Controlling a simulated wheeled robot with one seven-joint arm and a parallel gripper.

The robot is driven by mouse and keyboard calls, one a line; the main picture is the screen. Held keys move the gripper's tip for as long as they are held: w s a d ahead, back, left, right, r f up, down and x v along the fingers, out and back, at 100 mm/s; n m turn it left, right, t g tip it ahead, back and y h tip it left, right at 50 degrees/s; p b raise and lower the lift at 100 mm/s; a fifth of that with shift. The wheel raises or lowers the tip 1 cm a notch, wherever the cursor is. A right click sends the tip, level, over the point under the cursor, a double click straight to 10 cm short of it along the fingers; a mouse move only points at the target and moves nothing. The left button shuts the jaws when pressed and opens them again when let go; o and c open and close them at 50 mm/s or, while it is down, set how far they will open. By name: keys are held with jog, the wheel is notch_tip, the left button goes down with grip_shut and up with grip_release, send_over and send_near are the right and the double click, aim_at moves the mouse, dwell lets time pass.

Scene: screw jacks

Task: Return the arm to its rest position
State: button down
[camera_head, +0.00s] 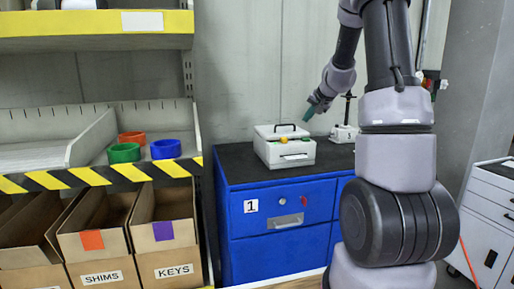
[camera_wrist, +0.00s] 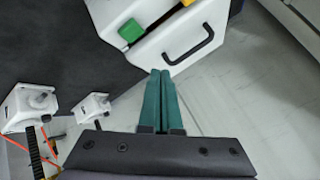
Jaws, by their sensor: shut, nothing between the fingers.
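My gripper (camera_head: 312,110) is shut and empty, its two green fingers pressed together. In the head view it hangs above the black top of the blue cabinet (camera_head: 282,222), to the right of a white box (camera_head: 286,152) with a black handle. In the wrist view the shut fingers (camera_wrist: 160,100) point at the white box (camera_wrist: 180,42), whose black handle is to their upper right. I cannot tell from this view whether they touch it. My arm reaches down over the cabinet from the right.
A white drawer cabinet (camera_head: 490,205) stands at right.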

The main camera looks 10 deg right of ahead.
jog(key=s+a+r+n+g+y, duration=0.1)
jog(key=s+a+r, duration=0.4)
jog(key=s+a, duration=0.25)
jog(key=s+a+r+n+y, duration=0.1)
jog(key=s+a+r, duration=0.5)
jog(key=s, duration=0.2)
jog(key=s+a, duration=0.2)
jog(key=s, duration=0.8)
jog(key=s+a+n+g+h, duration=0.1)
jog(key=s+a, duration=0.1)
jog(key=s, duration=0.8)
jog(key=shift+a+f, duration=0.35)
